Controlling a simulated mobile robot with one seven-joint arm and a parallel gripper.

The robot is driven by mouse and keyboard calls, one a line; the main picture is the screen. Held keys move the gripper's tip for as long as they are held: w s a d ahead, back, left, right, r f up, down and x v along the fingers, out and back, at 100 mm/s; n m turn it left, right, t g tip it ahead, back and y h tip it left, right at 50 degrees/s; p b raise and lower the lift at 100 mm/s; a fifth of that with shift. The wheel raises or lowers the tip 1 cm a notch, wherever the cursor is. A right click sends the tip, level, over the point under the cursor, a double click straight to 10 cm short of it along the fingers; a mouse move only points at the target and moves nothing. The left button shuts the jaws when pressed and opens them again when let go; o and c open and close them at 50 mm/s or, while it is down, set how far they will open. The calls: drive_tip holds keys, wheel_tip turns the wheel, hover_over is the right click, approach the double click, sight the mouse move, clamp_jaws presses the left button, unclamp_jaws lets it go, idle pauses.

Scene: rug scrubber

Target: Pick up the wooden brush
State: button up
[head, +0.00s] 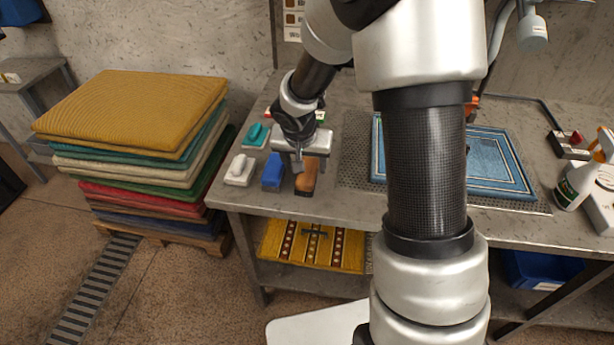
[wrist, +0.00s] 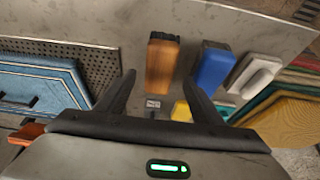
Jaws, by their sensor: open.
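The wooden brush (head: 307,178) is an orange-brown block near the front left of the metal table. In the wrist view the wooden brush (wrist: 162,66) lies ahead of my fingers, between their lines, with dark bristles at its edge. My gripper (head: 300,170) is above the table, over or just behind the brush. In the wrist view my gripper (wrist: 160,85) has its two dark fingers spread apart with nothing held between them. I cannot tell the exact height of the fingers over the brush.
A blue brush (head: 272,171) and a white brush (head: 240,170) stand close left of the wooden one. A teal brush (head: 256,134) is behind. A blue rug (head: 498,165) lies on the perforated panel to the right. The spray bottle (head: 580,180) is far right. Stacked rugs (head: 130,115) stand left.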

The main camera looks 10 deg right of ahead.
sight(307, 169)
drive_tip(key=x, duration=0.4)
drive_tip(key=shift+f, duration=0.15)
drive_tip(key=shift+f+b, duration=0.25)
drive_tip(key=shift+b, duration=0.45)
idle(0.4)
drive_tip(key=c, duration=1.2)
drive_tip(key=shift+r+p, duration=0.65)
drive_tip(key=shift+p, duration=0.3)
wheel_tip(307, 169, up, 9)
drive_tip(key=shift+r+p, duration=0.15)
drive_tip(key=shift+p, duration=0.55)
